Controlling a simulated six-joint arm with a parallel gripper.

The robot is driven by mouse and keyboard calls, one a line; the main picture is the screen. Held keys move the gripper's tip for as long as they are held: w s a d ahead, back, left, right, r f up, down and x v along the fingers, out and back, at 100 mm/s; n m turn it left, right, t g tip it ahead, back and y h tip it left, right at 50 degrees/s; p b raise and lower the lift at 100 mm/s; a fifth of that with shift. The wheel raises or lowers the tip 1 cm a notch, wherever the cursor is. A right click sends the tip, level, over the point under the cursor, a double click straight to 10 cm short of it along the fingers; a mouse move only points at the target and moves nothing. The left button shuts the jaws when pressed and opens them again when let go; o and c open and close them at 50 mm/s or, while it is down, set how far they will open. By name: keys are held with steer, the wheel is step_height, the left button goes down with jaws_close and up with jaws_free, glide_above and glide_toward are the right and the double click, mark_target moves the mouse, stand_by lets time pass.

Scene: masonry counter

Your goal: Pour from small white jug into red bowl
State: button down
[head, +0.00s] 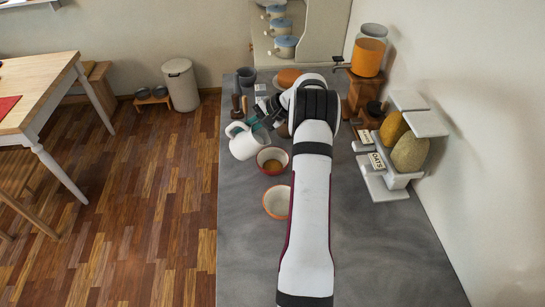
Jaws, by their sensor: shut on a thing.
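The small white jug (246,144) is at the left edge of the grey counter, its handle at its upper left. It looks tilted. My gripper (254,122) reaches down from the right and is shut on the jug at its upper side; the fingertips are small and partly hidden. A red bowl (263,165) with a brownish inside stands just right of and nearer than the jug. A second bowl (275,203), pale inside with an orange-red rim, stands nearer still, its right side partly hidden by my arm.
Bottles (236,103) and a grey cup (246,76) stand at the back left, near an orange-brown round plate (289,78). The front counter is clear beside my arm.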

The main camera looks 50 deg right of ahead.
steer(key=shift+d, duration=0.1)
stand_by(0.5)
steer(key=shift+s+d+r+t+y+b, duration=0.15)
steer(key=shift+r+t+y+b, duration=0.15)
steer(key=shift+t+b, duration=0.3)
steer(key=shift+s+a+r+t+y+b, duration=0.15)
steer(key=shift+r+t+y+b, duration=0.2)
steer(key=shift+b, duration=0.4)
stand_by(3.5)
steer(key=shift+d+f+b, duration=0.15)
steer(key=shift+d+b, duration=0.05)
steer(key=shift+b, duration=0.2)
stand_by(1.3)
